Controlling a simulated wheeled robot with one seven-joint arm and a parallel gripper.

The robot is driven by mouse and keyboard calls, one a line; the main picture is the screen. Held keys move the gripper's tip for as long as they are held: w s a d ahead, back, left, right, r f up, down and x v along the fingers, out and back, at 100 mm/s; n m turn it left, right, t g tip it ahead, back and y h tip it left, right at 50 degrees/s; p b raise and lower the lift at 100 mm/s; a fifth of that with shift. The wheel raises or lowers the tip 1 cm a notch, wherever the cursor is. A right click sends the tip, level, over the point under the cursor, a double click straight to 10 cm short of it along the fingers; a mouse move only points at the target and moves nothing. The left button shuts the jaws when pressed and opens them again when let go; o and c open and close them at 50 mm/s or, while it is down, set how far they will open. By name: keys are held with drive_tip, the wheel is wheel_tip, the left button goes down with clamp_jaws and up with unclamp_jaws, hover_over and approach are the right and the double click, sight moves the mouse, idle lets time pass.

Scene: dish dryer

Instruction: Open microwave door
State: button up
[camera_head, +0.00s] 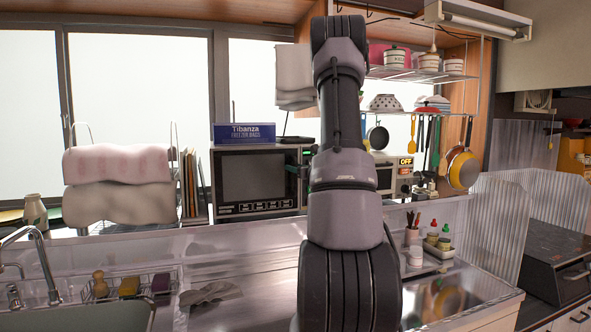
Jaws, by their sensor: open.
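The microwave (252,180) stands on the counter behind the sink, left of my arm. It has a dark window in a grey frame and a row of buttons below. Its door looks closed against the front. My arm rises through the middle of the view and hides most of my gripper. A dark part of my gripper (299,173) shows at the microwave's right front edge, beside the door. The gripper is open, with nothing seen in it. Whether it touches the door or a handle cannot be told.
A blue box (250,132) lies on the microwave. A towel rack (118,180) and upright boards stand to its left. A second appliance (398,178) sits right of my arm. Bottles (438,238) and a sink (85,318) are in front. The middle counter is mostly clear.

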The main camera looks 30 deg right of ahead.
drive_tip(key=shift+w, duration=0.1)
clamp_jaws()
idle(1.4)
